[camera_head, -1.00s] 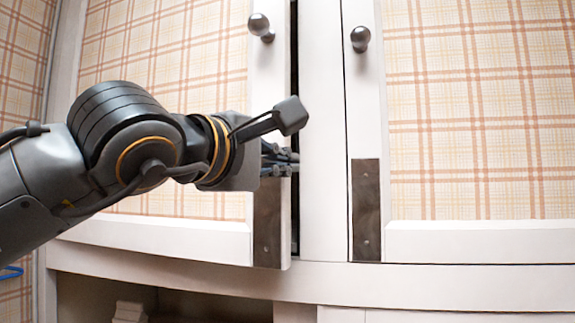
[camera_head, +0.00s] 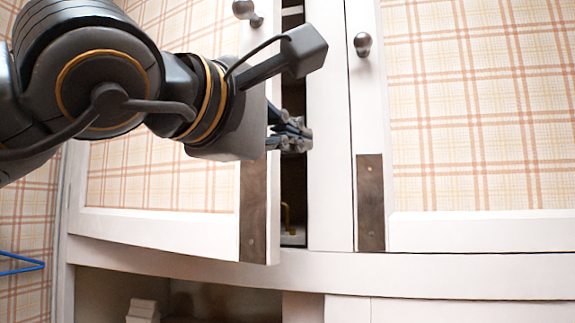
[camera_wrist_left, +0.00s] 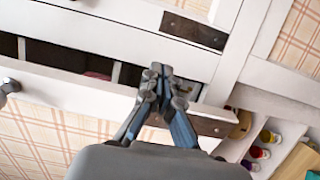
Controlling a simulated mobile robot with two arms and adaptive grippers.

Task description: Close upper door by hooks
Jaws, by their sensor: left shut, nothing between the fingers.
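The left upper door (camera_head: 165,232), white-framed with a plaid panel, stands ajar with a dark gap at its right edge. The right upper door (camera_head: 480,120) looks shut. My left gripper (camera_head: 300,138) is shut and empty, its fingertips at the gap by the left door's free edge. In the left wrist view the gripper (camera_wrist_left: 158,78) lies across that door edge (camera_wrist_left: 80,95), with its tips over the opening. Whether it touches the door I cannot tell. A small gold hook (camera_head: 288,218) shows inside the gap. My right gripper is not in view.
Dark round knobs sit on the left door (camera_head: 246,10) and right door (camera_head: 362,43). Brown plates mark their lower corners. An open lower shelf (camera_head: 200,300) is below, and the wrist view shows colourful items (camera_wrist_left: 265,145) there. A blue hanger (camera_head: 20,265) is at far left.

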